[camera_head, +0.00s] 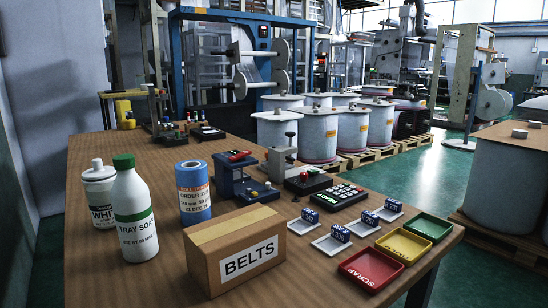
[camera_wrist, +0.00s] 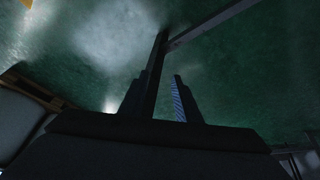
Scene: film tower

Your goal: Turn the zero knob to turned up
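I cannot tell for sure which part is the zero knob; no label for it is readable. In the head view a grey instrument (camera_head: 283,163) with a black knob (camera_head: 291,136) on top stands at mid-table. A low black box (camera_head: 307,182) with a red knob sits in front of it, and a keypad unit (camera_head: 339,195) lies to its right. My gripper does not show in the head view. In the wrist view my gripper (camera_wrist: 161,80) has its two dark fingers apart, with green floor showing between them. It holds nothing that I can see.
A blue device (camera_head: 240,182) with a red lever, a blue roll (camera_head: 194,193), a white bottle (camera_head: 134,212) and a BELTS box (camera_head: 235,252) crowd the table. Small counters on white trays and red (camera_head: 371,270), yellow (camera_head: 403,246) and green (camera_head: 430,227) trays line the right edge.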

